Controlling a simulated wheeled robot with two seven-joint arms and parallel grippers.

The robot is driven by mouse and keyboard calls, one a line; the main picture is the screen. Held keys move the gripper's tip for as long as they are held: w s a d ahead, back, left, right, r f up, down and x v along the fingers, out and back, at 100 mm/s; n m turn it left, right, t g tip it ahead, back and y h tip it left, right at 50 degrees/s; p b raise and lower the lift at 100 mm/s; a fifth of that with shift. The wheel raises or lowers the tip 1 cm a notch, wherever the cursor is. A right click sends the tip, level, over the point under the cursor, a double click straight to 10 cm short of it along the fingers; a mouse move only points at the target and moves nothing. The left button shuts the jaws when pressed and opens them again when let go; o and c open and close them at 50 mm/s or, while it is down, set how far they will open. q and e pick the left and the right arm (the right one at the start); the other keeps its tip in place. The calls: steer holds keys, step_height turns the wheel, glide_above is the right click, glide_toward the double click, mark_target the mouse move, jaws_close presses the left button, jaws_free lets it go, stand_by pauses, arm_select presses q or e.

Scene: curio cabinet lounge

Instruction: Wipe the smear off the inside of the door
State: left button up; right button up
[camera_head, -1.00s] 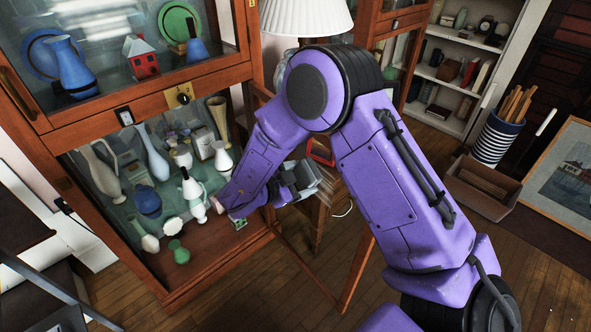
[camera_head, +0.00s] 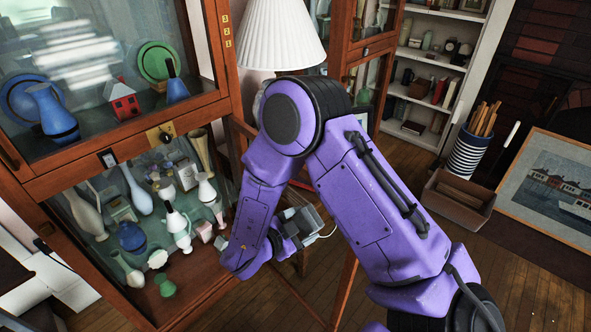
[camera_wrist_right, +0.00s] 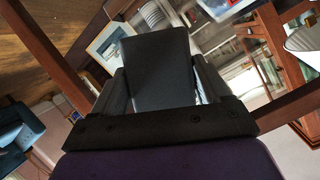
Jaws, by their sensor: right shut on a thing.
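The lower cabinet door (camera_head: 346,288) stands swung open to the right of the cabinet, mostly behind my right arm. Its wooden frame shows; much of its pane is hidden. My right gripper (camera_head: 301,226) is at the open door, partly hidden by my forearm. In the right wrist view, the gripper (camera_wrist_right: 160,88) is shut on a dark grey block-like pad (camera_wrist_right: 158,70). A wooden frame and glass with reflections lie beyond it. I cannot make out a smear or tell whether the pad touches the glass. My left gripper is not in view.
The wooden cabinet (camera_head: 75,165) holds several vases inside, among them a blue vase (camera_head: 131,236) and a green vase (camera_head: 165,285) near the open front. A white-shaded lamp (camera_head: 281,35) stands behind my arm. A brown box (camera_head: 458,197) is on the floor at right.

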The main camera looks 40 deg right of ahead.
steer(key=a, duration=0.6)
steer(key=shift+w+p, duration=0.35)
steer(key=a+p, duration=0.1)
steer(key=a, duration=0.2)
steer(key=shift+w, duration=0.2)
stand_by(0.4)
